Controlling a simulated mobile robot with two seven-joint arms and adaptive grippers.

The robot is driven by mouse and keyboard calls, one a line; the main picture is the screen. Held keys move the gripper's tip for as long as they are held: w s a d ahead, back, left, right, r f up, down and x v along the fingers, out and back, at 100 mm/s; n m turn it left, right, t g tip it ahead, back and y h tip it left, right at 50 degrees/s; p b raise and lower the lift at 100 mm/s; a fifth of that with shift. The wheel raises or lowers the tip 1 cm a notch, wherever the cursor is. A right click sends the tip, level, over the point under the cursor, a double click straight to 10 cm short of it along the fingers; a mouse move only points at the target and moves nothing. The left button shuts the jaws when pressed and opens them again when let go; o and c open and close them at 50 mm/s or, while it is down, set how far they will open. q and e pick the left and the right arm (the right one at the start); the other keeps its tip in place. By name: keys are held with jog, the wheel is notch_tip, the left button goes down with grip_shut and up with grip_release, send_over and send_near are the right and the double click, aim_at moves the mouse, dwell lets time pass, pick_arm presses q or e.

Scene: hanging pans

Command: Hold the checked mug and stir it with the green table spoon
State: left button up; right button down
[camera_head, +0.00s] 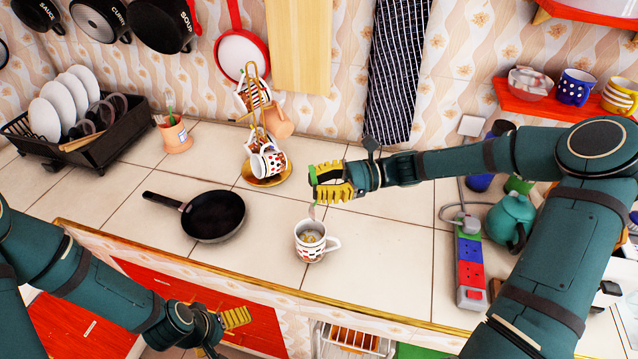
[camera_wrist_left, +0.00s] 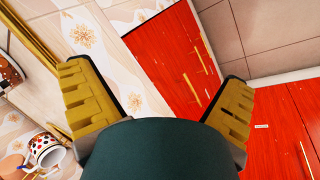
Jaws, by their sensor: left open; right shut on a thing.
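The white checked mug (camera_head: 309,251) stands upright on the tiled counter near its front edge, handle to the right. My right gripper (camera_head: 320,185) is above it, shut on the green table spoon (camera_head: 312,211). The spoon points down toward the mug's opening; I cannot tell whether its tip is inside. The fingers hide part of the spoon. My left gripper (camera_head: 236,318) is open and empty, in front of the counter and left of the mug, apart from it. In the left wrist view both fingers are spread, with a patterned white mug (camera_wrist_left: 46,149) at the lower left.
A black frying pan (camera_head: 212,216) lies left of the mug. A mug rack (camera_head: 264,178) stands behind. A power strip (camera_head: 469,262) and a teal teapot (camera_head: 510,221) are at the right. The counter's front edge (camera_head: 228,278) lies between my left gripper and the mug.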

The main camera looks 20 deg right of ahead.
pick_arm(q)
jog(key=n, duration=0.1)
pick_arm(e)
jog(key=shift+f, duration=0.25)
jog(key=shift+s+f+b, duration=0.3)
jog(key=shift+f+b, duration=0.25)
jog(key=shift+b, duration=0.35)
jog(key=f+b, duration=0.2)
pick_arm(q)
jog(key=n+g+h+b, duration=0.2)
jog(key=n+h+b, duration=0.1)
jog(key=n+h, duration=0.95)
send_near(307, 248)
jog(key=shift+n+y, duration=0.85)
jog(key=w+d+f, duration=0.2)
jog(key=d+f, duration=0.1)
jog(key=shift+w, duration=0.2)
jog(key=b+x, duration=0.4)
jog(key=x, duration=0.4)
jog(key=shift+a, duration=0.1)
pick_arm(e)
send_over(318, 243)
jog(key=w, duration=0.2)
notch_tip(318, 243, down, 8)
pick_arm(q)
jog(key=shift+b+x, duration=0.55)
jog(key=shift+x, duration=0.5)
pick_arm(e)
jog(key=shift+d+f, duration=0.25)
jog(key=shift+d, duration=0.15)
